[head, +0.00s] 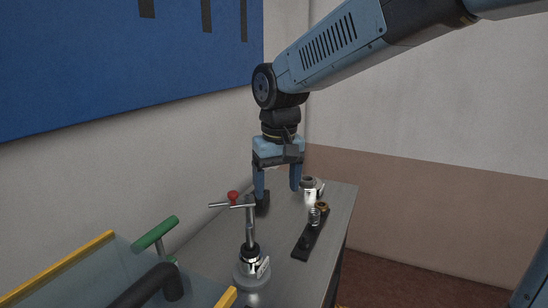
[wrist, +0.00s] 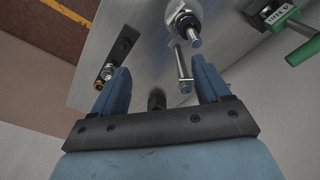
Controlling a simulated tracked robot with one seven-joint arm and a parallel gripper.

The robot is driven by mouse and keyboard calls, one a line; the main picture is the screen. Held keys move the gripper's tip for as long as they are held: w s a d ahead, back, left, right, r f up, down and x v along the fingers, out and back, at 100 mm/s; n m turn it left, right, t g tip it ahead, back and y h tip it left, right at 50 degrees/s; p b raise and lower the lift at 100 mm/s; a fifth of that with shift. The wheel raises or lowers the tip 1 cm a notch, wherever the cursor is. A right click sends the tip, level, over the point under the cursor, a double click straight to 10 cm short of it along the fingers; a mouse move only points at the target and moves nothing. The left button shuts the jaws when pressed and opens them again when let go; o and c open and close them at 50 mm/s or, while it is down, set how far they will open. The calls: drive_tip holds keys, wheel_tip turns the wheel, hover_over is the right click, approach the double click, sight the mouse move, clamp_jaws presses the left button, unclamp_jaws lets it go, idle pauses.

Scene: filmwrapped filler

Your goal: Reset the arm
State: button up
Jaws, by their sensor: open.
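My gripper (head: 277,192) hangs from the blue arm, pointing down above the metal bench (head: 205,246). Its two blue fingers are apart, and nothing shows held between them. In the wrist view the gripper (wrist: 163,76) shows a metal bar (wrist: 184,66) and a small black piece (wrist: 157,98) in the gap between the fingers, seemingly below them. In the head view a steel fitting with a T-shaped handle (head: 249,222) stands upright in front of the gripper. I cannot tell exactly how far the fingers are from the things beneath.
A black strip (head: 305,248) with small metal and brass parts lies right of the fitting. A silver cylinder (head: 311,187) stands behind it. A green-handled tool (head: 155,233) and a yellow-edged panel (head: 82,258) are at the left. A blue board (head: 120,60) hangs on the wall.

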drive_tip(key=s+d+m+t, duration=0.1)
drive_tip(key=s+d, duration=0.3)
drive_tip(key=d, duration=0.4)
drive_tip(key=s+d+r+m+t, duration=0.1)
drive_tip(key=s+d, duration=0.3)
drive_tip(key=d, duration=0.4)
drive_tip(key=s+d+r+m+t, duration=0.1)
drive_tip(key=s+d+m+t, duration=0.1)
drive_tip(key=d, duration=0.6)
drive_tip(key=shift+s+d+r+m+t, duration=0.2)
drive_tip(key=shift+s+d+m+t, duration=0.15)
drive_tip(key=shift+s, duration=0.55)
